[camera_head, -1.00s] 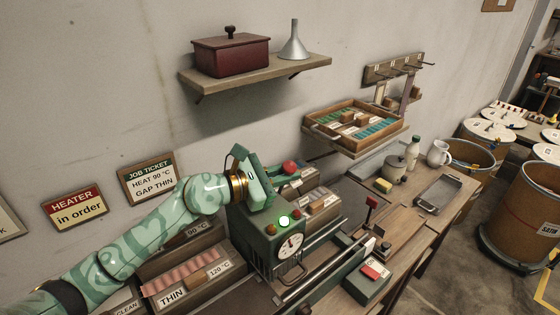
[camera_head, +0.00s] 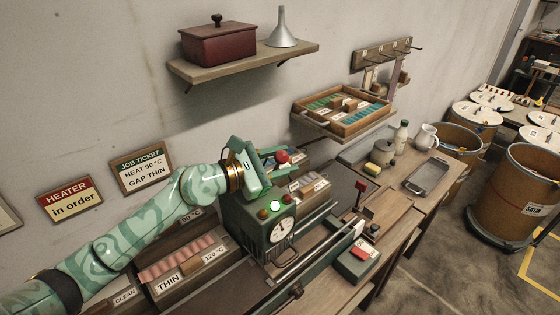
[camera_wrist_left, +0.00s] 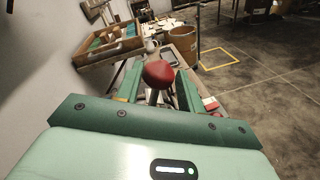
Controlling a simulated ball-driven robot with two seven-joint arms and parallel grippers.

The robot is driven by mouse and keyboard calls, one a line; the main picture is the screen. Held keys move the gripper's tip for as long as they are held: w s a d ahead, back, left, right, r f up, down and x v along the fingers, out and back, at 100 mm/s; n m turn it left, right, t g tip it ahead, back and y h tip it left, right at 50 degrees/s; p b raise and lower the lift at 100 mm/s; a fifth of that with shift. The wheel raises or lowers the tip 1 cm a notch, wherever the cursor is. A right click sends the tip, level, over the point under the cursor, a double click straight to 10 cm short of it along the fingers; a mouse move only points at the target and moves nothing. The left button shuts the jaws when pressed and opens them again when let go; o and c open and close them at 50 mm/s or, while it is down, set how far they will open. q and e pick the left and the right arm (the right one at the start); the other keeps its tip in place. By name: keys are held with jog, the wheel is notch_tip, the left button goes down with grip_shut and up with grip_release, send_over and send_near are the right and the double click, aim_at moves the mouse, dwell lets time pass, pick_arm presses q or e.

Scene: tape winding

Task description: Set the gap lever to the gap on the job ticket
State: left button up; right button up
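The job ticket (camera_head: 141,168) on the wall reads HEAT 90 °C, GAP THIN. My left gripper (camera_head: 279,161) is open above the green machine with the dial (camera_head: 281,227). Its fingers stand on either side of a red ball knob (camera_head: 282,156). In the left wrist view the knob (camera_wrist_left: 158,74) sits on a thin stem between the two green fingers, with a gap visible on both sides. The lower stem is hidden. A second lever with a red handle (camera_head: 361,186) stands further right. I cannot tell from labels which is the gap lever. My right gripper is not in view.
A HEATER in order sign (camera_head: 70,198) hangs left of the ticket. A bin marked THIN (camera_head: 168,284) stands left of the machine. A green lamp (camera_head: 275,206) glows on the machine. A box with a red button (camera_head: 359,254) is at the front right. A wooden tray (camera_head: 342,108) is on a shelf behind.

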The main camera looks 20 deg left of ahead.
pick_arm(q)
jog(key=shift+a+f, duration=0.15)
jog(key=shift+a, duration=0.1)
jog(key=b+v, duration=0.3)
jog(key=v, duration=1.3)
jog(key=shift+s+d+b, duration=0.15)
jog(key=shift+d+b, duration=0.05)
jog(key=shift+b, duration=0.2)
jog(key=shift+c, duration=0.4)
